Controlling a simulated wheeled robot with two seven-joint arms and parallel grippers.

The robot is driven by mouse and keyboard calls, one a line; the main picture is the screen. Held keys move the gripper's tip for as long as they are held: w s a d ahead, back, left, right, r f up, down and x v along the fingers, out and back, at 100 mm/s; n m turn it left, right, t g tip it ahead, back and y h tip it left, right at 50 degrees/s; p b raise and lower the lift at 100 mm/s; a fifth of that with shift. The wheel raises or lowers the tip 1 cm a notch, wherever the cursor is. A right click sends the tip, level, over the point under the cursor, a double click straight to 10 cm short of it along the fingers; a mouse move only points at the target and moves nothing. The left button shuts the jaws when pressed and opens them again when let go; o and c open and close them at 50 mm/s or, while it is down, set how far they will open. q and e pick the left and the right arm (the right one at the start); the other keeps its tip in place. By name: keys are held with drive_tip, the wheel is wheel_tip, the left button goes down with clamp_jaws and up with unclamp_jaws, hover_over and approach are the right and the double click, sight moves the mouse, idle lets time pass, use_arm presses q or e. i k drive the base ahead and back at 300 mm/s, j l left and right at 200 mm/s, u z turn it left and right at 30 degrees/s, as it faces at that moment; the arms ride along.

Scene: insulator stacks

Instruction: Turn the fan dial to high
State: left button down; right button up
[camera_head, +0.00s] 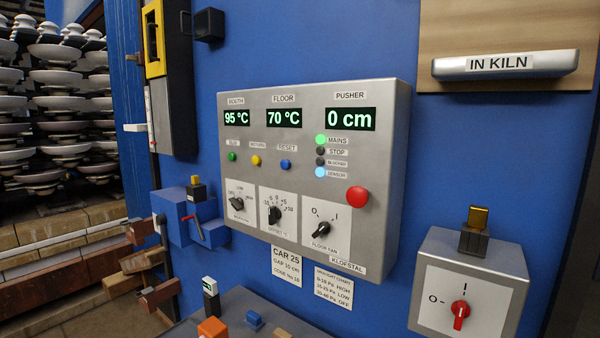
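The grey control panel (300,97) is on the blue wall in the middle of the view. Its lower row has three dials on white plates. The right one, labelled FLOOR FAN, is a black knob (322,229) with marks O and I; its handle lies slanted, and I cannot tell surely which mark it points at. The left dial (237,202) has a small LOW mark above it; its lower label is too small to read. The middle dial (275,215) has a numbered scale. Neither of my grippers is in view, and nothing touches the dials.
A red push button (357,197) sits right of the dials. A grey box (443,282) with a red rotary switch (460,314) stands at the lower right. A blue bracket (177,217) juts out left of the panel. Small items lie on a surface (240,300) below.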

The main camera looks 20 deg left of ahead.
sight(238, 204)
drive_tip(key=j+z, duration=0.35)
drive_tip(key=j, duration=1.65)
